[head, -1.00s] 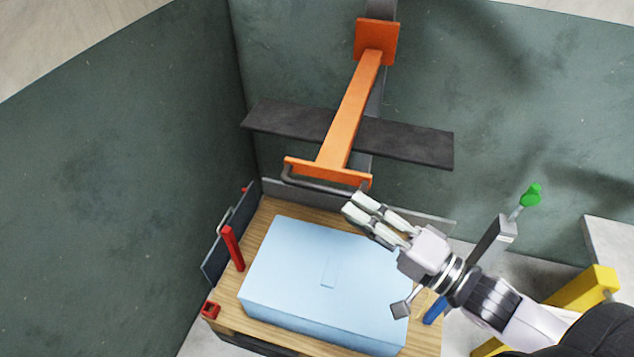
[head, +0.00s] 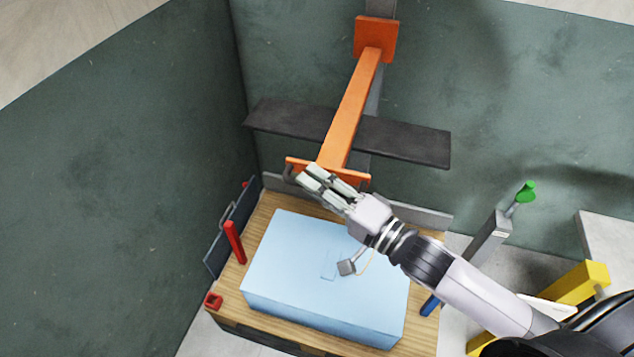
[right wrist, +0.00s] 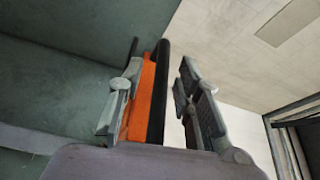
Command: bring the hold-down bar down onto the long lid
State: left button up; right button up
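The orange hold-down bar (head: 347,118) reaches out from an orange bracket on the back wall. It ends in an orange crosspiece with a dark handle (right wrist: 158,95), above the far edge of the pale blue block (head: 300,262). I cannot tell whether this block is the long lid; a faint rectangle is outlined on its top. My right gripper (head: 309,175) is at the crosspiece and hides part of the handle. In the right wrist view, its fingers are apart, with the handle and orange edge between them. My left gripper is not in view.
A dark plank (head: 410,142) crosses behind the orange bar. The blue block sits on a wooden board (head: 266,215) with red posts (head: 234,242) at its left. A green-knobbed lever (head: 525,191) and yellow frame (head: 585,283) stand right. Green walls close the left and back.

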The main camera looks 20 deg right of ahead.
grip_shut()
dwell(0.3)
dwell(0.6)
